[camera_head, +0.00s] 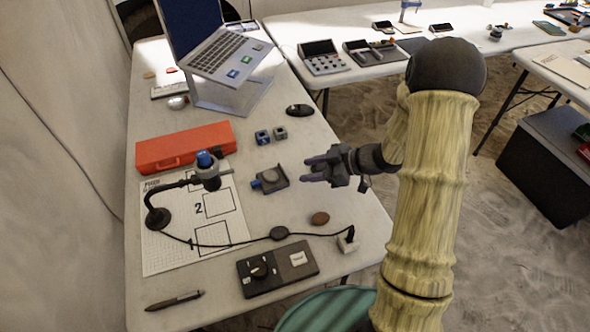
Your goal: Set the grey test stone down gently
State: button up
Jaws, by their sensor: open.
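A roundish grey stone (270,175), which looks like the grey test stone, rests on a small dark grey tray-like device (280,184) with a blue part at its left end. The device sits mid-table near the right edge. My gripper (310,168) reaches in from the right, its fingers pointing left, just right of the device. It is open and looks empty, with a gap between it and the stone. A brown stone (320,218) lies on the table below my gripper.
A white sheet with marked squares (160,252) lies left, under a black gooseneck device (158,218). A red case (185,146), small blocks (263,137), a laptop (225,60), a black control box (278,268), a cable and a pen (174,301) surround the spot.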

jog(key=shift+v, duration=1.05)
jog(key=w+d+r+m+t+h, duration=0.2)
jog(key=d+r+m+t+h, duration=0.3)
jog(key=m+h, duration=0.35)
jog(key=s+r+m+g+h, duration=0.1)
jog(key=s+m+g+h, duration=0.2)
jog(key=s, duration=1.4)
jog(key=m+g, duration=0.3)
jog(key=shift+s, duration=0.4)
